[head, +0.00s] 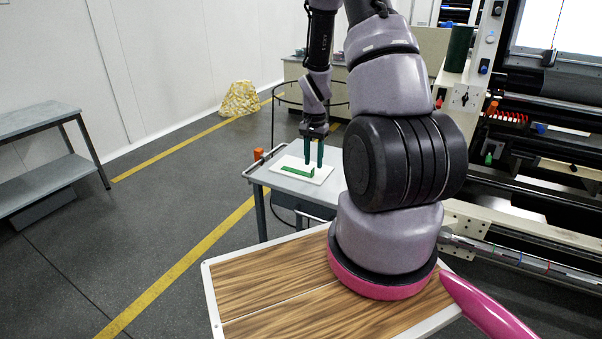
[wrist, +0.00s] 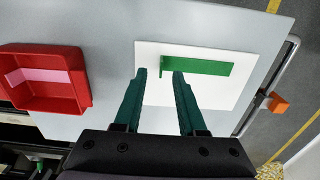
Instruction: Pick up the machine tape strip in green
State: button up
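The green tape strip (head: 298,171) lies on a white board (head: 316,178) on a small grey table. In the wrist view the strip (wrist: 205,67) runs left to right across the white board (wrist: 230,97), with a short bent piece at its left end. My gripper (head: 314,168) points down over the board, close to the strip.
A red tray (wrist: 86,88) with a pink strip (wrist: 38,76) stands on the grey tabletop (wrist: 115,20) to the left in the wrist view. An orange knob (wrist: 278,104) sits at the table's edge. A grey bench (head: 40,120) stands at far left.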

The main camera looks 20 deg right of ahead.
notch_tip(320, 180, down, 4)
jog(key=shift+r, duration=0.2)
grip_shut()
